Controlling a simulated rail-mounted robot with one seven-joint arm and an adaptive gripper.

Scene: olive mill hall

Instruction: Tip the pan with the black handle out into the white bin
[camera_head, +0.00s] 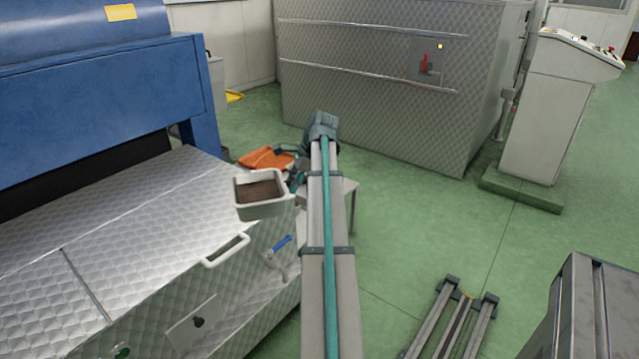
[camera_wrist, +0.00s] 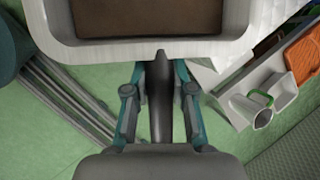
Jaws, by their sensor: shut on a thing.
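The pan (camera_head: 262,208) is a pale, squarish pan with dark brown material in it. It is held up in the air, roughly level, beside the patterned metal machine. My gripper (camera_head: 296,182) is at its right side. In the wrist view, the pan (camera_wrist: 155,48) fills the top and its black handle (camera_wrist: 160,105) points down between the two fingers of my gripper (camera_wrist: 160,98), which is shut on the handle. I cannot make out the white bin for certain; a pale upright container (camera_head: 217,88) stands partly hidden behind the blue machine's leg.
A small pale table (camera_head: 345,190) stands behind my arm. The wrist view shows a white tray (camera_wrist: 286,90), a mug with a green handle (camera_wrist: 262,119) and an orange item (camera_wrist: 304,55). A blue-handled tool (camera_head: 281,243) is at the metal machine's side.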

